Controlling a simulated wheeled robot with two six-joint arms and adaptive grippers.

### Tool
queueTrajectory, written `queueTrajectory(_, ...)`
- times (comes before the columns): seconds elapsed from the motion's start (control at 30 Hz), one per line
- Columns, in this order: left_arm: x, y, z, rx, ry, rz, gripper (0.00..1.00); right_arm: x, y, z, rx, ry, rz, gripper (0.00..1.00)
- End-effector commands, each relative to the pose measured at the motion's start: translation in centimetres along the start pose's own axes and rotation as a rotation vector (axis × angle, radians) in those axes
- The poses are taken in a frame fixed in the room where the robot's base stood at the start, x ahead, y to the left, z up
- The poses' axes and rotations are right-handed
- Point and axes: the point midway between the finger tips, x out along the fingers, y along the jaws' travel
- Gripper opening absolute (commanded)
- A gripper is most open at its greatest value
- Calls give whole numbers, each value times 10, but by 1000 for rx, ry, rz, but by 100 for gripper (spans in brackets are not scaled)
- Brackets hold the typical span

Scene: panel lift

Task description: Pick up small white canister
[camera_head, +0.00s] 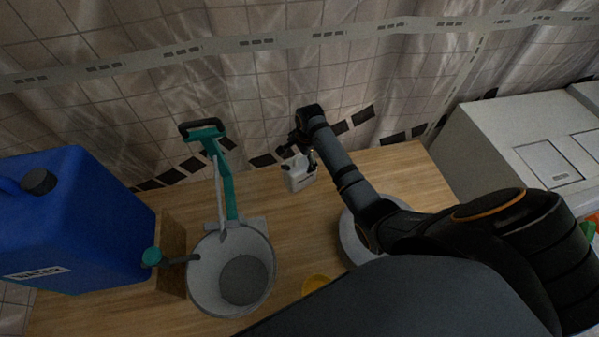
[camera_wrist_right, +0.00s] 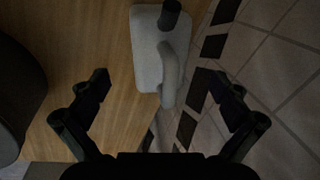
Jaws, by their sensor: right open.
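The small white canister (camera_head: 298,175) stands on the wooden surface near the tiled wall, with a dark cap and a label. My right arm reaches over from the lower right, and its gripper (camera_head: 311,157) is at the canister's upper right side in the head view, partly hidden by the wrist. In the right wrist view the canister (camera_wrist_right: 147,62) shows its handle and black cap at the top centre. The open fingers of the right gripper (camera_wrist_right: 164,88) are apart on either side below it, with nothing held between them. My left gripper is not in view.
A large blue canister (camera_head: 75,225) stands at the left beside a wooden block (camera_head: 172,253). A grey bucket (camera_head: 207,290) and a teal-handled tool (camera_head: 228,180) stand left of centre. A yellow object (camera_head: 316,284) and a round grey object (camera_head: 352,240) lie near my arm. White boxes (camera_head: 490,140) are at the right.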

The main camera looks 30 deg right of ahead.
Motion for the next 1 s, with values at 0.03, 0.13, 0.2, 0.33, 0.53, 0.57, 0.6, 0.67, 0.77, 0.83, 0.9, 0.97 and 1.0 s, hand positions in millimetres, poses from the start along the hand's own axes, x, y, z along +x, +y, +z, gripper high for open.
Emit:
queueTrajectory(0.03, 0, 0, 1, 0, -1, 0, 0, 3, 0, 0, 0, 0, -1, 100)
queueTrajectory(0.13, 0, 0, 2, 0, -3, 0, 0, 5, 0, 0, 0, 0, -1, 100)
queueTrajectory(0.2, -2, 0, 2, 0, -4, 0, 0, 8, 0, 0, 0, 0, 1, 100)
queueTrajectory(0.33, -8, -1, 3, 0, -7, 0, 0, 28, 0, 0, 1, -1, 3, 100)
queueTrajectory(0.53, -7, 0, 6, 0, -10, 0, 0, 54, 0, -1, -1, 0, 0, 100)
queueTrajectory(0.57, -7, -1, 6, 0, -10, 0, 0, 56, 0, -1, -1, 0, 0, 100)
queueTrajectory(0.6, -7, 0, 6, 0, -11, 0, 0, 56, 0, -1, -1, 1, 0, 100)
queueTrajectory(0.67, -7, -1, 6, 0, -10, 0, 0, 56, 0, -1, -1, 1, -1, 100)
queueTrajectory(0.77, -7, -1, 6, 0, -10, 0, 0, 56, 0, -1, -1, 1, -1, 100)
queueTrajectory(0.83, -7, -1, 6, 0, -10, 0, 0, 56, 0, -1, -1, 1, -1, 92)
queueTrajectory(0.9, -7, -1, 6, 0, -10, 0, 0, 56, 0, -1, -1, 1, -1, 82)
queueTrajectory(0.97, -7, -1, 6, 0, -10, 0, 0, 56, 0, -1, -1, 1, -1, 74)
queueTrajectory(1.0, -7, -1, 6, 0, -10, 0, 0, 56, 0, -1, -1, 1, -1, 69)
